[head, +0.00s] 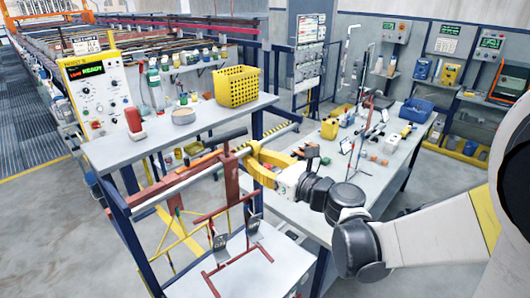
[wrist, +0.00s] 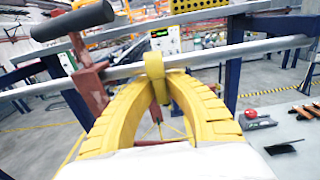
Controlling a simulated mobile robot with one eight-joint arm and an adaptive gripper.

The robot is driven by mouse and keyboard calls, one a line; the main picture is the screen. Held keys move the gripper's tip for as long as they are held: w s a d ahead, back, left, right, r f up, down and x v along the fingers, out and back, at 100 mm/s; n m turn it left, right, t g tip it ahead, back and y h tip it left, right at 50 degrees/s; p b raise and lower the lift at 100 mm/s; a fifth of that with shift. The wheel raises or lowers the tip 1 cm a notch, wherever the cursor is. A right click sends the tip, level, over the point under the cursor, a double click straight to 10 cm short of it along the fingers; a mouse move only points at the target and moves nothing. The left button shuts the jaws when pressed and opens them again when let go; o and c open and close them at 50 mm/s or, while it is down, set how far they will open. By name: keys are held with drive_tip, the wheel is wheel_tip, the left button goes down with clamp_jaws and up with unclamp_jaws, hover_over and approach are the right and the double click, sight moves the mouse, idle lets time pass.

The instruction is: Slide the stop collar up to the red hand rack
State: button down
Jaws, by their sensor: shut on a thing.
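The red hand rack (head: 232,180) hangs on a pale horizontal bar, with a dark cylindrical handle (head: 224,138) at its top. In the wrist view the red rack (wrist: 92,92) stands left of my gripper. The yellow stop collar (wrist: 154,66) is around the bar, a short way right of the rack, and the two look apart. My yellow gripper (head: 250,162) is at the bar just right of the rack. In the wrist view its curved fingers (wrist: 156,78) close on the collar from the near side. The fingers partly hide the collar's lower part.
A grey shelf (head: 130,152) with a yellow basket (head: 237,86) is behind the bar. Red frames (head: 240,258) lie or hang below the bar. A workbench (head: 360,185) with bottles and tools stands right, beneath my arm. The bar continues right of the collar.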

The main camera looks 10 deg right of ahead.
drive_tip(key=c, duration=1.4)
unclamp_jaws()
drive_tip(key=v, duration=1.2)
